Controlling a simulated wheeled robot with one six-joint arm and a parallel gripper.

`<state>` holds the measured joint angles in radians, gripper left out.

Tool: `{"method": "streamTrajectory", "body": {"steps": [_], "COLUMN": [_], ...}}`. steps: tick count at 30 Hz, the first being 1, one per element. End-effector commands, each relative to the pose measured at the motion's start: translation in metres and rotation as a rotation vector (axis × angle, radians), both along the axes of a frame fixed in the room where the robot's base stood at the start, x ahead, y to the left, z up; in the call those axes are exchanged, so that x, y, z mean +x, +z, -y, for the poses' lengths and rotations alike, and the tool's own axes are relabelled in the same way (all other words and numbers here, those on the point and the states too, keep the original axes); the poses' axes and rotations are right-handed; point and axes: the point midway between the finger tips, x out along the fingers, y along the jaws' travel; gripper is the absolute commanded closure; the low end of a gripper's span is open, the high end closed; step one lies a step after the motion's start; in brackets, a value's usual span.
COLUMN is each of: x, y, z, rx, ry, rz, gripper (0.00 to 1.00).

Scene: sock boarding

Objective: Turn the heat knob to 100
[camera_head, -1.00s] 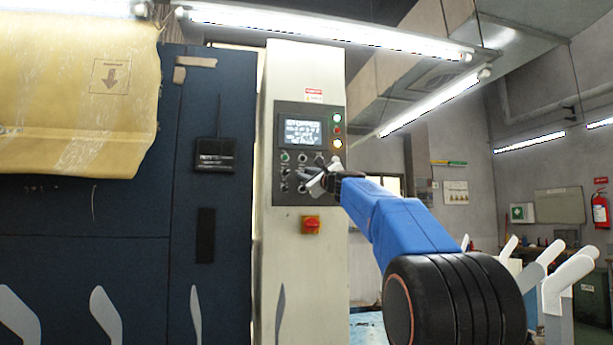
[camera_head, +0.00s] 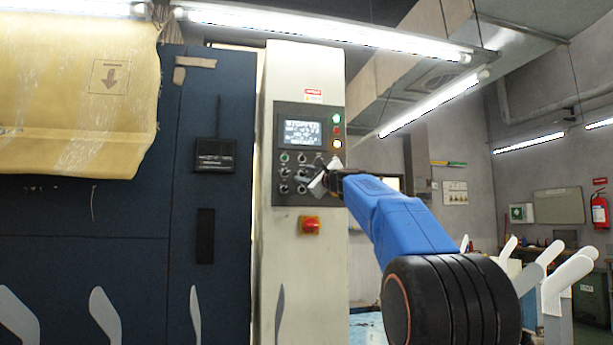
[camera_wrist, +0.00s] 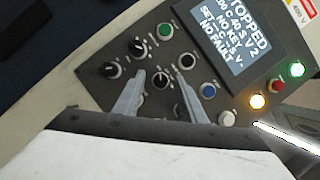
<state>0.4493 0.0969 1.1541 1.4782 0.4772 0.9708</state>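The control panel (camera_head: 284,125) on the pale cabinet carries several knobs and buttons; their labels are too small to read, so I cannot tell which is the heat knob. My gripper (camera_wrist: 160,76) is open in front of the panel's lower part. In the wrist view a black knob (camera_wrist: 162,81) shows between its two fingertips. I cannot tell whether the fingers touch it. Two more black knobs, an upper (camera_wrist: 137,48) and a lower (camera_wrist: 111,69), lie to the left. The display screen (camera_wrist: 226,38) shows "STOPPED" and "NO FAULT". In the head view my gripper (camera_head: 316,182) covers some lower right controls.
A green button (camera_wrist: 165,31), a blue button (camera_wrist: 208,90) and a white button (camera_wrist: 227,118) lie close around the fingers. A red and yellow switch (camera_head: 310,226) sits below the panel. Pale sock boards (camera_head: 568,275) stand at the right.

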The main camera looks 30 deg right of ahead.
Motion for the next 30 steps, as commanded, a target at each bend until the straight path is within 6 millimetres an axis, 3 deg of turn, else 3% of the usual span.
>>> {"method": "streamTrajectory", "body": {"steps": [8,14,30], "x": [-0.002,-0.018,-0.111], "y": [0.001,-0.002,-0.026], "z": [0.000,0.001,0.005], "rx": [0.000,0.000,0.001], "ry": [-0.001,-0.001,-0.003], "rz": [0.001,0.001,0.002], "gripper": [0.63,0.63,0.63]}}
